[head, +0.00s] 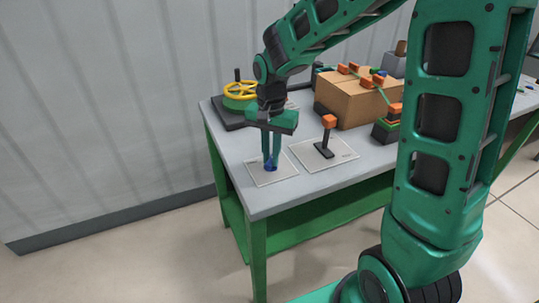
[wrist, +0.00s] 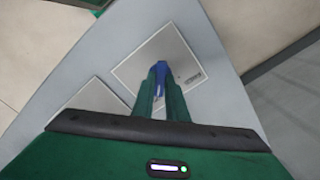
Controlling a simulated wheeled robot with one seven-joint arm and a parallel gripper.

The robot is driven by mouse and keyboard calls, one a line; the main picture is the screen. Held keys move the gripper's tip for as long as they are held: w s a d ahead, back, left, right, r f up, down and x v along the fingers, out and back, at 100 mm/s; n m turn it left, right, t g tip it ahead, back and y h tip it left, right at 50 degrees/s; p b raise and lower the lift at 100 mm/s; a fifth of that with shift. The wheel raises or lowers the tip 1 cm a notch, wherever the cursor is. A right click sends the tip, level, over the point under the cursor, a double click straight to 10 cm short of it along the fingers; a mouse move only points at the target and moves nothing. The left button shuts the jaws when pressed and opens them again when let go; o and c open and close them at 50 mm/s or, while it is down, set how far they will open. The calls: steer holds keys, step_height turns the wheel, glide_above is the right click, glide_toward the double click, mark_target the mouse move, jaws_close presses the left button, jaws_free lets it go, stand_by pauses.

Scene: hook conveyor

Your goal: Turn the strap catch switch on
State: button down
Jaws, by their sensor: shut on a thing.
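My gripper (head: 270,162) points down over the left white plate (head: 261,179) on the grey bench. It is shut on a small blue piece (head: 271,167) that stands on this plate. In the wrist view my gripper (wrist: 160,80) reaches away from the camera, and the blue piece (wrist: 161,70) shows between its fingertips. The fingers hide much of the piece, so I cannot tell its setting. The plate (wrist: 184,63) carries a small printed label, too small to read. I cannot tell by sight whether the blue piece is the strap catch switch.
A black lever with an orange block on top (head: 329,122) stands on another white plate (head: 340,160) close by on the right. A cardboard box (head: 350,105) with green straps and orange blocks sits behind. A yellow handwheel (head: 239,90) stands at the back left.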

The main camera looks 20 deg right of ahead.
mark_target(271, 159)
steer(key=shift+w+r, duration=0.1)
steer(key=shift+w, duration=0.05)
steer(key=c, duration=1.8)
jaws_free()
steer(key=shift+o, duration=0.2)
step_height(271, 159, up, 11)
steer(key=shift+f, duration=0.2)
steer(key=s+d, duration=1.2)
steer(key=s+d+f+n, duration=0.1)
steer(key=s+d+f, duration=0.1)
steer(key=s, duration=0.5)
steer(key=s+d+f+n, duration=0.1)
steer(key=s+d+f, duration=0.1)
steer(key=s, duration=0.6)
steer(key=shift+d+f, duration=0.25)
steer(key=shift+d, duration=0.65)
